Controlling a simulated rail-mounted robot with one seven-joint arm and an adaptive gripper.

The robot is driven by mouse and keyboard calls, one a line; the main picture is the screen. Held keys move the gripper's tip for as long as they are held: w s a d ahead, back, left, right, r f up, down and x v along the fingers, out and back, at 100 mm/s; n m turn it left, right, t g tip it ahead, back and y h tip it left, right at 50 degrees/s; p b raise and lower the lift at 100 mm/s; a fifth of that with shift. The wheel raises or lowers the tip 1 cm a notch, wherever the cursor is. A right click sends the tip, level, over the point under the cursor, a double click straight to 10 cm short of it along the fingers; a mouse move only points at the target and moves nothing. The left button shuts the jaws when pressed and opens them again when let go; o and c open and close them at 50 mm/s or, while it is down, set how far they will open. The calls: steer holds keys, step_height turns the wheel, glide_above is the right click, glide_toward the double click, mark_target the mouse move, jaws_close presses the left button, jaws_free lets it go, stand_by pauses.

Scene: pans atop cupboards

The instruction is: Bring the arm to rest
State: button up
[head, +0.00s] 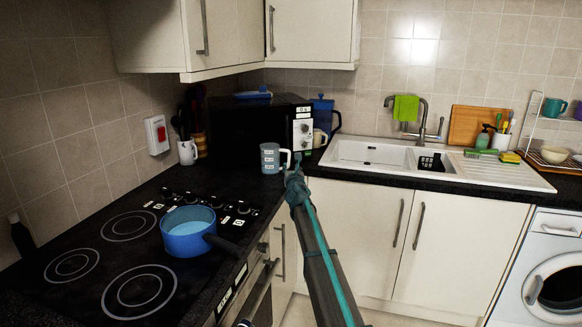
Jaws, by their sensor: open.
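My gripper (292,162) is in the middle of the head view, at the end of my dark grey and teal arm, which reaches up from the bottom edge. Its jaws are open, and I see nothing held in them. A grey mug with markings (269,159) stands upright on the black worktop just left of the gripper. The gripper overlaps the mug's handle side in the picture; I cannot tell whether they touch.
A blue pan (184,238) sits on the black hob (95,252) at the left. A black microwave (235,127) stands behind the mug. A white sink (380,152) is at the right. Wall cupboards (310,30) hang above. Open floor lies before the base cupboards (445,245).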

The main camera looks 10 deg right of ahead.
stand_by(0.3)
steer(key=s+d+f+m+g+h, duration=0.4)
steer(key=s+f+m, duration=0.5)
steer(key=f+m, duration=0.65)
steer(key=s+f+m+g+y+p, duration=0.2)
steer(key=s+f+m+g, duration=0.8)
steer(key=s+f, duration=1.4)
steer(key=s+a+f+m+g, duration=0.1)
steer(key=s+f+m, duration=0.1)
steer(key=s+f, duration=0.4)
steer(key=s+f+m+g, duration=0.2)
steer(key=s+f, duration=0.2)
steer(key=s, duration=0.4)
steer(key=s+a+f+m+g+y+p, duration=0.1)
steer(key=s+f+g, duration=0.1)
steer(key=s, duration=1.2)
steer(key=s+a+f+m+g+y+p, duration=0.1)
steer(key=s+a+f+m+g, duration=0.1)
steer(key=s, duration=1.2)
steer(key=s+a+f+m+g+y+p, duration=0.1)
steer(key=s+g, duration=0.3)
steer(key=s, duration=0.9)
steer(key=shift+s+a+f, duration=0.4)
steer(key=shift+a+f, duration=0.15)
steer(key=shift+f, duration=0.25)
